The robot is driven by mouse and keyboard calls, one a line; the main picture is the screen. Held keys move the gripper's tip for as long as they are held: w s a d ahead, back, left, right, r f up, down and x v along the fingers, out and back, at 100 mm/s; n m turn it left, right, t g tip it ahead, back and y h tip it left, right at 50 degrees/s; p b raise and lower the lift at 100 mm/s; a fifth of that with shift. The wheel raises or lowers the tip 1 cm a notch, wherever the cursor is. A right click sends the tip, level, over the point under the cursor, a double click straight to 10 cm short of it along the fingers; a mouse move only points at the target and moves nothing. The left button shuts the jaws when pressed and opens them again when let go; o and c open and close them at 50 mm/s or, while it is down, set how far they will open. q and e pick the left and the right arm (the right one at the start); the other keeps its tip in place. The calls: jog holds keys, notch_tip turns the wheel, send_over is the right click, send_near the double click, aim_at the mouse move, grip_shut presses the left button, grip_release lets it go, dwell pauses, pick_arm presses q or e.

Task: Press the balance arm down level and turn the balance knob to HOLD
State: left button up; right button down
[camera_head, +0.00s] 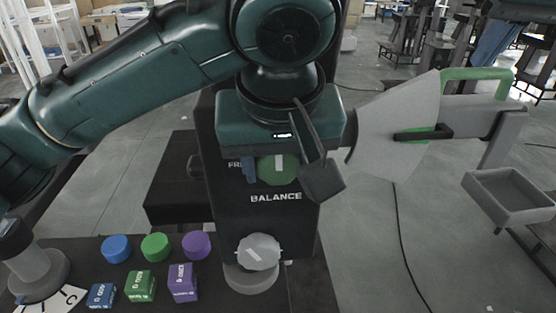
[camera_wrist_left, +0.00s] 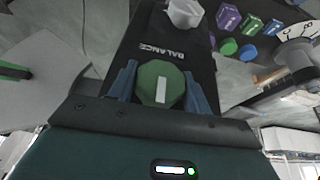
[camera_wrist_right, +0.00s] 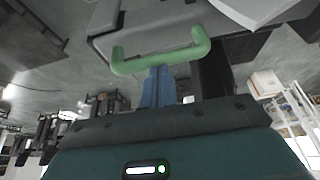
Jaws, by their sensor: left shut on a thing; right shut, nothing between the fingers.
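The green balance knob (camera_head: 278,168) sits on the black panel above the BALANCE label, its white mark about upright in the head view. My left gripper (camera_wrist_left: 160,85) is shut on it, with a blue finger on each side. The HOLD label is hidden; FREE is partly visible. The grey balance arm (camera_head: 470,120) looks nearly level, and its dark pointer lies across a green mark on the fan-shaped plate (camera_head: 385,125). My right gripper (camera_wrist_right: 158,72) is shut and empty, fingertips at the arm's green handle (camera_wrist_right: 165,63); I cannot tell whether they touch.
A grey tray (camera_head: 510,195) hangs at the right. A white knob (camera_head: 258,252) is low on the panel. Blue, green and purple buttons and blocks (camera_head: 140,286) and a dial (camera_head: 40,270) lie at the lower left.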

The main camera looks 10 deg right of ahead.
jog(key=shift+f, duration=0.1)
dwell(0.5)
pick_arm(q)
jog(key=o, duration=0.9)
jog(key=v, duration=1.2)
jog(key=shift+d+r, duration=0.1)
jog(key=shift+d, duration=0.1)
